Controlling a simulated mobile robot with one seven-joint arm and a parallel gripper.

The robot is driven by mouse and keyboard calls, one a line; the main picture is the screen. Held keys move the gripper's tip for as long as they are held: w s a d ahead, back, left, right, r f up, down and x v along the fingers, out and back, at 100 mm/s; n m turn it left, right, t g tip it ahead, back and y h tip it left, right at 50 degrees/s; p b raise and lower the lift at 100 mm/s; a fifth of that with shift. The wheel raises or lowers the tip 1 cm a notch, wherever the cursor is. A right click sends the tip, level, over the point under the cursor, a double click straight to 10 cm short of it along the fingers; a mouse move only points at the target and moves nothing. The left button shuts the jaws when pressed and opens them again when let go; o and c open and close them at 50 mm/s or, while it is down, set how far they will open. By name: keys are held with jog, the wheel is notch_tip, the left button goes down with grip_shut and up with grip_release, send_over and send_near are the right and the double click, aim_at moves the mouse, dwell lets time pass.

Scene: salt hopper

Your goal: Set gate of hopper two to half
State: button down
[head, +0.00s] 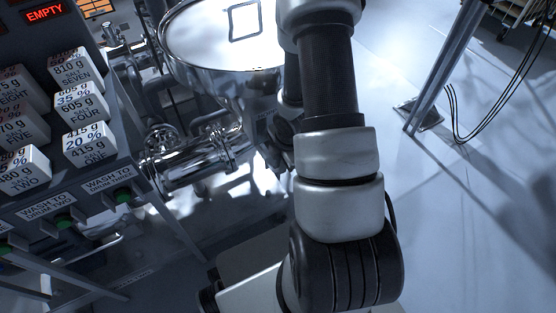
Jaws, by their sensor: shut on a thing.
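A shiny steel vessel (181,75) with a pale round top, marked with a dark square outline, stands at the upper middle. I cannot read a number on it, so I cannot tell whether it is hopper two. Polished pipework (190,165) with a clamped joint lies below it. I cannot make out a gate or its setting. My arm rises through the middle and covers the vessel's right side. My gripper cannot be made out; the arm or frame edge hides it.
The dark panel (105,115) holds several white blocks with gram and percent readings. A red EMPTY sign (44,13) is above them. Green buttons (123,196) sit under WASH TO DRUM labels. A metal post (440,80) and cables stand on mostly clear floor at right.

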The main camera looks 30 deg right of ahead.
jog(key=c, duration=1.8)
grip_release()
jog(key=shift+c, duration=0.2)
jog(key=s+r+p, duration=0.3)
jog(key=r+p, duration=0.6)
jog(key=r, duration=0.8)
jog(key=shift+s, duration=0.2)
jog(key=shift+d+r, duration=0.1)
